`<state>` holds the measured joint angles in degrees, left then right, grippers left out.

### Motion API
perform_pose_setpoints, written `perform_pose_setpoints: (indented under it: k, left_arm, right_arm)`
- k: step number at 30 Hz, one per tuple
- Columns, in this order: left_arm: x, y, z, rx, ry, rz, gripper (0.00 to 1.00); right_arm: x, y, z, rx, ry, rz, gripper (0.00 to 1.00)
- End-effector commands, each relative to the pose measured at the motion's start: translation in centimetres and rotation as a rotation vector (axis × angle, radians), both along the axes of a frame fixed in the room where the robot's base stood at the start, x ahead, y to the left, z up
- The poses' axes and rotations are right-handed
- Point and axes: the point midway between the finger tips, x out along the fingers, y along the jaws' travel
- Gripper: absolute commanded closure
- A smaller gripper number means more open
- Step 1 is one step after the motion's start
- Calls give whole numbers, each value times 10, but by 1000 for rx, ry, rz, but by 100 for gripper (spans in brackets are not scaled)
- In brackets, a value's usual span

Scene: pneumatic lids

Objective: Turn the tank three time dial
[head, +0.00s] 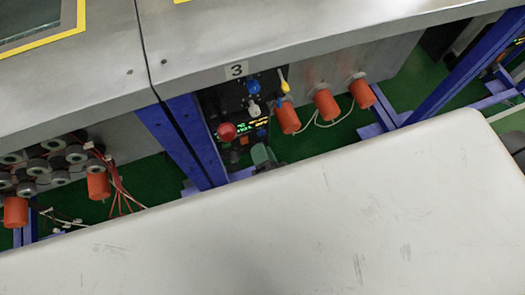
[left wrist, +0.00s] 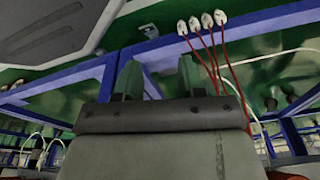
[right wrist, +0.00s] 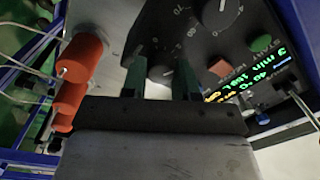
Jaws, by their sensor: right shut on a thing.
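Tank three's control panel (head: 240,112) sits below the "3" label (head: 236,70). In the right wrist view the panel (right wrist: 195,40) shows a dark dial (right wrist: 162,73) with a numbered scale, between the fingertips of my right gripper (right wrist: 160,78). The gripper is shut on this dial; the fingers partly hide it. In the head view my right gripper (head: 263,155) reaches up at the panel's lower edge. A second dial (right wrist: 222,10) is above right, and a lit display (right wrist: 262,80) reads "3 min". My left gripper (left wrist: 160,80) is open and empty, away from the panel.
Orange cylinders (head: 323,104) stand right of the panel, and a red button (head: 227,131) is on it. Blue frame posts (head: 195,135) flank it on the left. A large white surface (head: 290,220) fills the foreground. Red cables (left wrist: 222,65) hang near my left gripper.

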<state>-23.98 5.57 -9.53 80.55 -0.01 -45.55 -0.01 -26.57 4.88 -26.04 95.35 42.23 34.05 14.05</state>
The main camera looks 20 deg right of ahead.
Motion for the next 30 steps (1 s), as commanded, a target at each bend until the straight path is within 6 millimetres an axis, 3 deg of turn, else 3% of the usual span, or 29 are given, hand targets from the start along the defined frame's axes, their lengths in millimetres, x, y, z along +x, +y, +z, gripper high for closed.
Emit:
perform_pose_setpoints:
  k: [13, 30]
  left_arm:
    - [12, -2, 12, -1, -9, 3, 60]
    - [32, -4, 56, -5, -37, 8, 60]
  right_arm:
    - [0, 0, -2, 422, 14, 0, 94]
    - [0, 0, -3, 911, 31, -1, 94]
